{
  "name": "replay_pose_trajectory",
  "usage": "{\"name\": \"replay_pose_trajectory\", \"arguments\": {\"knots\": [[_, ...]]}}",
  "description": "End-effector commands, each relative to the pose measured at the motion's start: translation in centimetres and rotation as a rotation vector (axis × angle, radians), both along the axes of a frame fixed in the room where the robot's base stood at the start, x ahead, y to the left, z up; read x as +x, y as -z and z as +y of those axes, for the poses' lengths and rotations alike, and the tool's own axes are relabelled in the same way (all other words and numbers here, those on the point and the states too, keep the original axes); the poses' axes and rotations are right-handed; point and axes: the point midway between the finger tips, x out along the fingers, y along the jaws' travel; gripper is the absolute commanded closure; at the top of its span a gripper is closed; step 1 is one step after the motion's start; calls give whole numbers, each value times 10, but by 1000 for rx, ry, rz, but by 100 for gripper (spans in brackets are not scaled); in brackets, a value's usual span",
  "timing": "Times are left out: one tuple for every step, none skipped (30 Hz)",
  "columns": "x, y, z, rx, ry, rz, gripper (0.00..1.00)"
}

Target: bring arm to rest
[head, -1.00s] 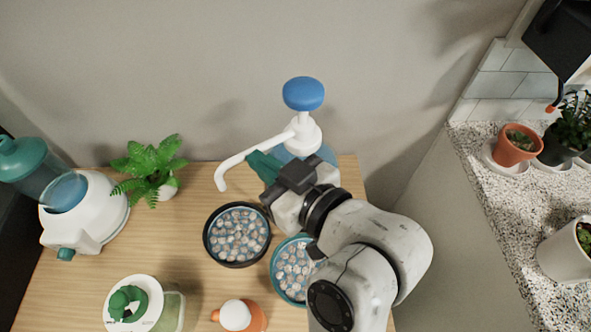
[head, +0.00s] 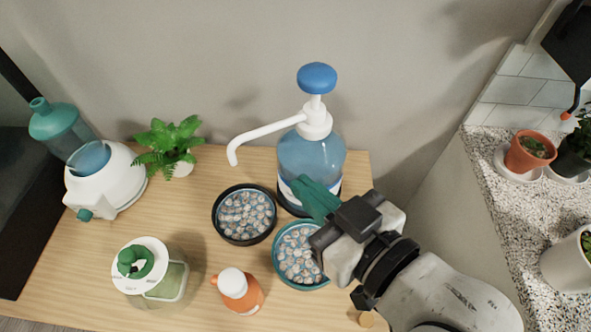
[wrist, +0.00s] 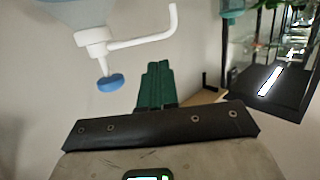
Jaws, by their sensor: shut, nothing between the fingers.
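My gripper (head: 317,199) is shut and empty, with green fingers pressed together. In the head view it hangs over the right part of the wooden table, in front of the big blue pump bottle (head: 308,157) and above the right edge of the teal pebble dish. In the wrist view the closed fingers (wrist: 155,85) point toward the wall. The bottle's white spout and blue pump knob (wrist: 110,82) show at the left of that view. I cannot tell whether the fingers touch the bottle.
A black pebble dish (head: 216,225) and a teal pebble dish (head: 278,270) sit on the table. An orange bottle (head: 247,301), a green-knobbed jar (head: 150,300), a fern (head: 170,138) and a white dispenser (head: 112,185) stand around them. A speckled counter (head: 520,225) is at the right.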

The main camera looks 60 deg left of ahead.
Motion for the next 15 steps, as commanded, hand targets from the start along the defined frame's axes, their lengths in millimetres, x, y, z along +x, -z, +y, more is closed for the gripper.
{"name": "replay_pose_trajectory", "arguments": {"knots": [[0, -1, -7, 1, 3, 0, 100], [0, -2, -10, 1, 2, 0, 100], [0, -3, -14, 1, 2, 0, 100], [0, -3, -16, 1, 2, 0, 100], [-1, -3, -18, 0, 1, 0, 100], [-1, -4, -20, 0, 1, -1, 100], [-1, -4, -21, 0, 1, -1, 100], [-1, -4, -21, 0, 0, -1, 100], [-1, -4, -22, 0, 0, -1, 100], [-1, -4, -22, 0, 0, -1, 100], [-1, -5, -22, 0, 0, -1, 100], [-1, -4, -22, 0, 0, -1, 100], [-1, -4, -22, 0, 0, -1, 100], [-1, -4, -22, 0, 0, -1, 100], [-1, -4, -22, 0, 0, 0, 100]]}}
